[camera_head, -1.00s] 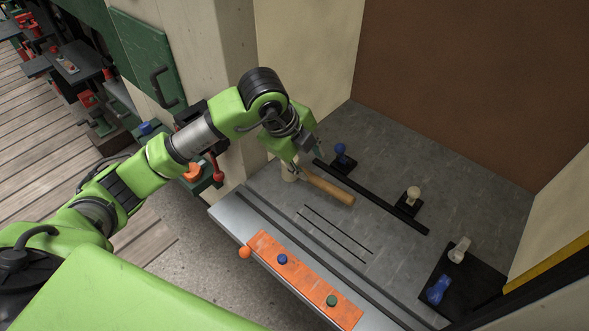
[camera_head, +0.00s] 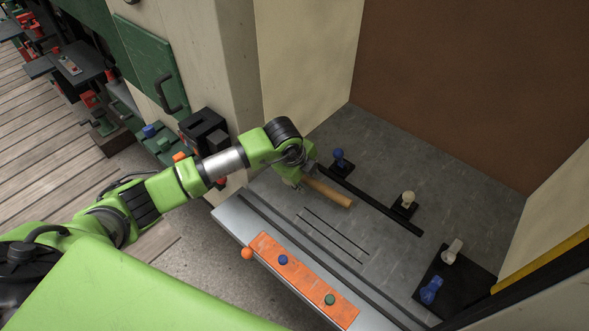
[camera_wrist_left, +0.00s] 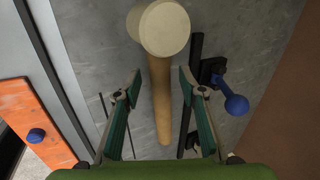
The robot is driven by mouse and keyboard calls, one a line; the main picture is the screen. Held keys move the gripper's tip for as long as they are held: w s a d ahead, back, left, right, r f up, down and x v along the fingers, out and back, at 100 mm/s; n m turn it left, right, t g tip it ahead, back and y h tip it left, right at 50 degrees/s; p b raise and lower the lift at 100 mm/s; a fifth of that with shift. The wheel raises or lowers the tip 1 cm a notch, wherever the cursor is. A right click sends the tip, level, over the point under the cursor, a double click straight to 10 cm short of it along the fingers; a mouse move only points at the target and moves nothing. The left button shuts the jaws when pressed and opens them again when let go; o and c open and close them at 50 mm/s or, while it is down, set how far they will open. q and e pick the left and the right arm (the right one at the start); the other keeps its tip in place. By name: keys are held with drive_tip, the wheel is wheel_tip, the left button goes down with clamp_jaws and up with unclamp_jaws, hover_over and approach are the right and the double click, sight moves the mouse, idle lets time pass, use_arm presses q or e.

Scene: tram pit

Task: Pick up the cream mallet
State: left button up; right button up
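The cream mallet has a wooden handle (camera_head: 327,191) that lies on the grey bench surface in the head view; its head is mostly hidden behind my left gripper there. In the left wrist view the round cream mallet head (camera_wrist_left: 164,28) is at the top and the tan handle (camera_wrist_left: 161,105) runs down between the fingers. My left gripper (camera_wrist_left: 156,78) is open, with one green-padded finger on each side of the handle and gaps on both sides. In the head view the left gripper (camera_head: 296,184) is low over the mallet's head end. My right gripper is not in view.
Behind the mallet is a black rail (camera_head: 380,205) with a blue knob (camera_head: 338,155) and a cream knob (camera_head: 408,198) beyond. An orange plate (camera_head: 303,281) lies along the front edge. A black plate (camera_head: 448,285) with levers is at right. Walls close the back.

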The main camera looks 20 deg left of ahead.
use_arm(q)
drive_tip(key=shift+x, duration=1.1)
clamp_jaws()
drive_tip(key=shift+r, duration=0.1)
drive_tip(key=shift+w+r+b, duration=0.1)
drive_tip(key=shift+r+b, duration=0.3)
drive_tip(key=shift+r, duration=0.05)
drive_tip(key=r, duration=0.1)
drive_tip(key=r+b, duration=0.1)
drive_tip(key=shift+s+d+r, duration=0.1)
drive_tip(key=shift+s+r, duration=0.15)
drive_tip(key=shift+r, duration=0.05)
drive_tip(key=s+d+r+b, duration=0.3)
drive_tip(key=s+r+b, duration=0.2)
drive_tip(key=s+r, duration=0.4)
drive_tip(key=shift+s+r, duration=0.25)
drive_tip(key=shift+s, duration=1.9)
